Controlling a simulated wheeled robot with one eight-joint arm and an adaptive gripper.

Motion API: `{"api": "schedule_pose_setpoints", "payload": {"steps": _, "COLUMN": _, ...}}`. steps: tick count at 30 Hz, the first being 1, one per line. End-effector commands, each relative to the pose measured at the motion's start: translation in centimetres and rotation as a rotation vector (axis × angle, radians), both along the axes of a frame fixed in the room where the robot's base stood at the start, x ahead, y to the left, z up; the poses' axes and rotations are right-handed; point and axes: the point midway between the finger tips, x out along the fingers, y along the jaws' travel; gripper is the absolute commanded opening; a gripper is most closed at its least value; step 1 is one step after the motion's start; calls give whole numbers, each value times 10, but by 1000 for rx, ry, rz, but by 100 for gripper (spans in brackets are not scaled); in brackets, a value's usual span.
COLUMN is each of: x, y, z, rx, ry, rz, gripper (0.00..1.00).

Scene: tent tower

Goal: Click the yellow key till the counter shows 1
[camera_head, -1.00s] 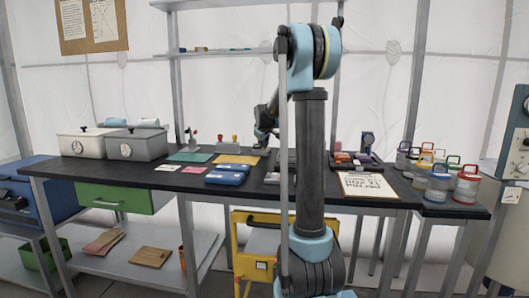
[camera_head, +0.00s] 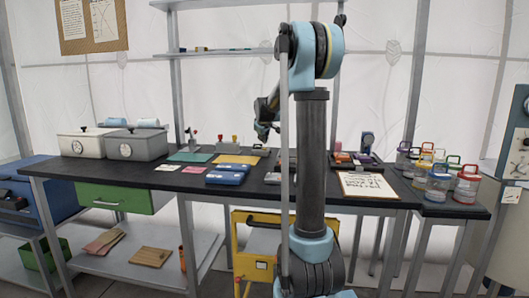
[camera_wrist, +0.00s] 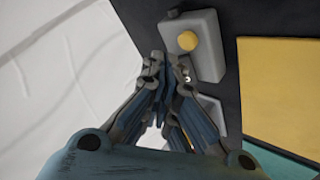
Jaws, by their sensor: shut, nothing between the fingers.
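The yellow key (camera_wrist: 187,40) is a round button on a grey box (camera_wrist: 207,58) in the wrist view. My gripper (camera_wrist: 168,58) is shut and empty, its fingertips just beside the key in that picture. I cannot tell the exact gap, but they do not cover the key. In the head view my gripper (camera_head: 262,136) hangs over the back of the dark table, a little above its top. No counter reading can be made out; a small tan and dark patch shows at the grey box's edge in the wrist view.
A yellow mat (camera_wrist: 280,85) lies right of the box in the wrist view, with a second grey object (camera_wrist: 212,113) near my fingers.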

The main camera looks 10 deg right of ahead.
Motion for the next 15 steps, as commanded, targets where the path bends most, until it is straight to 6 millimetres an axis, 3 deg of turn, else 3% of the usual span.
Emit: {"api": "schedule_pose_setpoints", "payload": {"steps": 15, "x": 0, "y": 0, "z": 39, "rx": 0, "ry": 0, "rz": 0, "gripper": 0}}
